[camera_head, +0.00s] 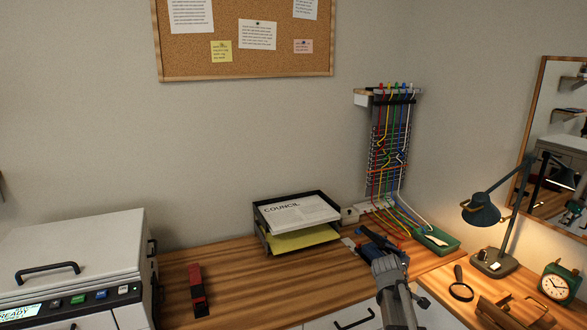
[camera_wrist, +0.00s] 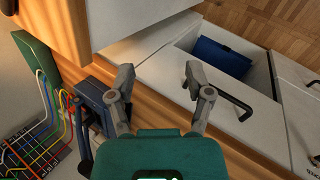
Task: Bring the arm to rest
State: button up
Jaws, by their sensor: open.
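My gripper (camera_wrist: 160,74) is open in the wrist view, with its two grey fingers apart and nothing between them. In the head view my grey arm reaches up from the lower right to the front part of the desk (camera_head: 240,270). The gripper's fingertips are hard to make out there. A dark blue object (camera_wrist: 92,104) shows beside the left finger in the wrist view; I cannot tell whether they touch.
An open drawer (camera_wrist: 262,76) holds a blue item (camera_wrist: 222,57). A paper tray (camera_head: 262,240), red-and-black stapler-like object (camera_head: 198,290), green tray (camera_head: 440,250), lamp (camera_head: 483,210), magnifier (camera_head: 461,290) and clock (camera_head: 557,287) stand around. Cables (camera_head: 390,150) hang behind.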

jog(key=s+a+f+m+g+y, duration=0.2)
jog(key=s+a+m+y, duration=0.45)
jog(key=s+a, duration=1)
notch_tip(320, 180, up, 12)
jog(key=w+m+h+p, duration=0.1)
jog(key=p, duration=1.1)
jog(key=shift+w+a+r+p, duration=0.2)
jog(key=shift+w+a+p, duration=0.15)
jog(key=shift+w+p, duration=0.05)
